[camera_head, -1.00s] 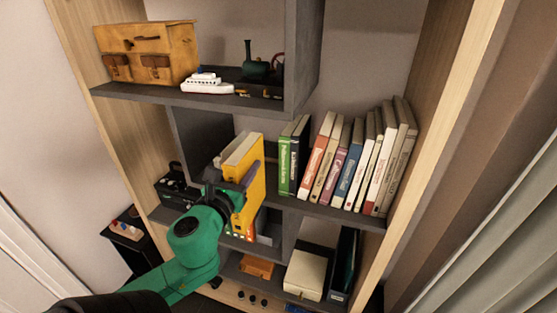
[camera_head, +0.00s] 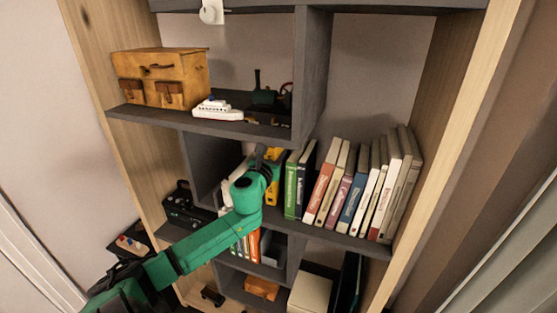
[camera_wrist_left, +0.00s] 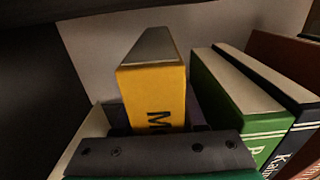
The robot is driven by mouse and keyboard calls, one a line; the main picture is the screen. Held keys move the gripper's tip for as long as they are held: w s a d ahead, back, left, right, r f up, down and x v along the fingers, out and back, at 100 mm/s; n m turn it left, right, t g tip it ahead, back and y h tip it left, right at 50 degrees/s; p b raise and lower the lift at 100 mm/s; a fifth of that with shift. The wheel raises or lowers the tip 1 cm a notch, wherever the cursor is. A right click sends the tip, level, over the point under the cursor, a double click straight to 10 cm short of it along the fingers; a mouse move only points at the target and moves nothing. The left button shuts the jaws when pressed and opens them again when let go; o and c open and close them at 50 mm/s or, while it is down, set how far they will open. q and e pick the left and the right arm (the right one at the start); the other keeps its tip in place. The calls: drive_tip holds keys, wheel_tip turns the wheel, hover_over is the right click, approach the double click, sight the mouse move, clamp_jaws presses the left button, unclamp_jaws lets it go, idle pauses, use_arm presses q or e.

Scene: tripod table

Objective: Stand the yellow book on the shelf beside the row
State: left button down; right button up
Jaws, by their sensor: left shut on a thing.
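The yellow book (camera_wrist_left: 152,95) stands upright in my left gripper's jaws in the left wrist view, spine toward the camera. In the head view a strip of the yellow book (camera_head: 272,190) shows behind my left gripper (camera_head: 262,168). The gripper is shut on it, at the left end of the row. The green book (camera_head: 291,190) is the leftmost of the row; in the wrist view the green book (camera_wrist_left: 240,110) is close on the right of the yellow one, with a narrow gap between. The bottom of the yellow book is hidden. My right gripper is not in view.
The row of books (camera_head: 350,190) leans on the shelf (camera_head: 345,240) to the right. A dark upright panel (camera_head: 205,160) stands to the left. Above, another shelf holds a wooden case (camera_head: 160,78) and a white toy ship (camera_head: 217,110).

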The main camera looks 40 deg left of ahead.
use_arm(q)
drive_tip(key=f, duration=0.3)
drive_tip(key=shift+s+d, duration=0.2)
drive_tip(key=c, duration=0.8)
unclamp_jaws()
drive_tip(key=shift+f, duration=0.2)
drive_tip(key=o, duration=0.3)
drive_tip(key=shift+w+a, duration=0.15)
drive_tip(key=shift+w, duration=0.05)
drive_tip(key=b+v, duration=0.2)
drive_tip(key=v, duration=1)
drive_tip(key=shift+r, duration=0.15)
